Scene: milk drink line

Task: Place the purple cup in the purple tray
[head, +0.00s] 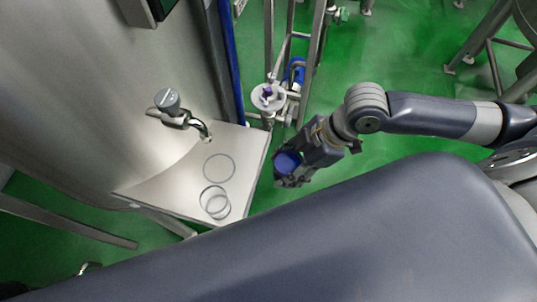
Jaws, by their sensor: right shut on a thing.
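My right gripper (284,172) reaches in from the right and is shut on the purple cup (287,162), which looks dark blue-purple. The gripper's fingers hide part of the cup. It is held in the air just right of the steel shelf's edge, over the green floor. I cannot see a purple tray in this view. My left gripper is not in view.
A steel shelf (180,182) with a tap (203,129) and three ring outlines (219,168) juts from a large steel tank (110,80). Green floor (400,60) lies open beyond.

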